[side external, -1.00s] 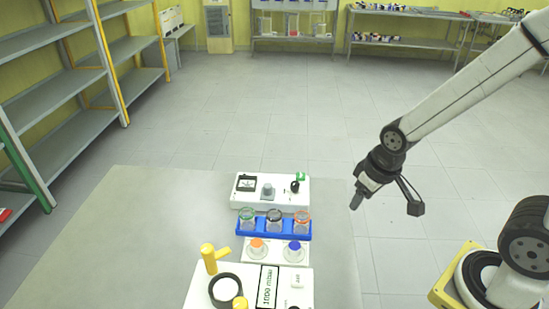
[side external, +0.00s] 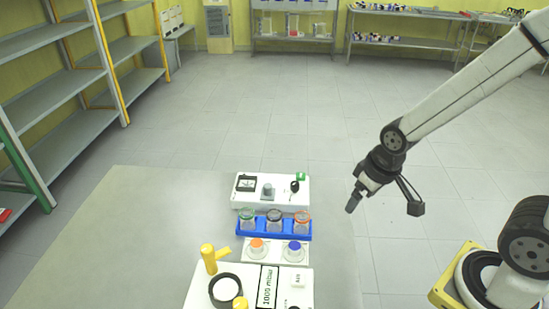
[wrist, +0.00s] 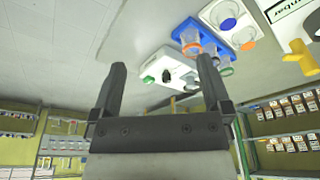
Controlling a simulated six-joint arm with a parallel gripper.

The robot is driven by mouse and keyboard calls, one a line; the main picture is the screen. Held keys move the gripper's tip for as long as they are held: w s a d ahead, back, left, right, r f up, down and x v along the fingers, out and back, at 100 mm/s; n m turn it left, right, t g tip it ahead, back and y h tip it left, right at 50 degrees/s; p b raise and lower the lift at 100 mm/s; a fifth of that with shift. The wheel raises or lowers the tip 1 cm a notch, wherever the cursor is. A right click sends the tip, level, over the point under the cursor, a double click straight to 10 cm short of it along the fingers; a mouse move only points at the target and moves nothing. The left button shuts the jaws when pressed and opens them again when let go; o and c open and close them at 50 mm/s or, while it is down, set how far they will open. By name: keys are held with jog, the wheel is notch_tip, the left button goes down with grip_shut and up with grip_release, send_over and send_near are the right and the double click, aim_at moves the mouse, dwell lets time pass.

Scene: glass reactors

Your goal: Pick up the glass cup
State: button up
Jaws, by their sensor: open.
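Three glass cups stand in a blue rack (side external: 240,233) on the table: one with a green rim (side external: 247,218), one with a dark rim (side external: 274,219) and one with an orange rim (side external: 302,219). I cannot tell which one the task means. My gripper (side external: 354,205) is open and empty, in the air to the right of the rack and apart from it. In the wrist view the open fingers (wrist: 162,72) are in front, and the orange-rimmed cup (wrist: 187,36) shows beyond them at the upper right.
A white box with a dial and knob (side external: 272,191) stands behind the rack. The table's left part (side external: 120,235) is clear.

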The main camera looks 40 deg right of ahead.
jog(key=shift+w, duration=0.1)
jog(key=n+g+y, duration=0.1)
jog(key=n+g, duration=0.1)
jog(key=n, duration=1.5)
send_over(301, 215)
jog(key=s+d, duration=0.1)
jog(key=d, duration=0.1)
jog(key=f, duration=0.4)
jog(key=shift+s+a, duration=0.15)
jog(key=shift+a, duration=0.05)
jog(key=n, duration=0.1)
jog(key=w+f+n, duration=0.1)
jog(key=n, duration=0.1)
jog(key=shift+w+a+g, duration=0.25)
jog(key=shift+a+g, duration=0.15)
jog(key=shift+f, duration=0.1)
jog(key=shift+f, duration=0.1)
jog(key=shift+a+f, duration=0.15)
jog(key=shift+f, duration=1)
jog(key=shift+f, duration=0.1)
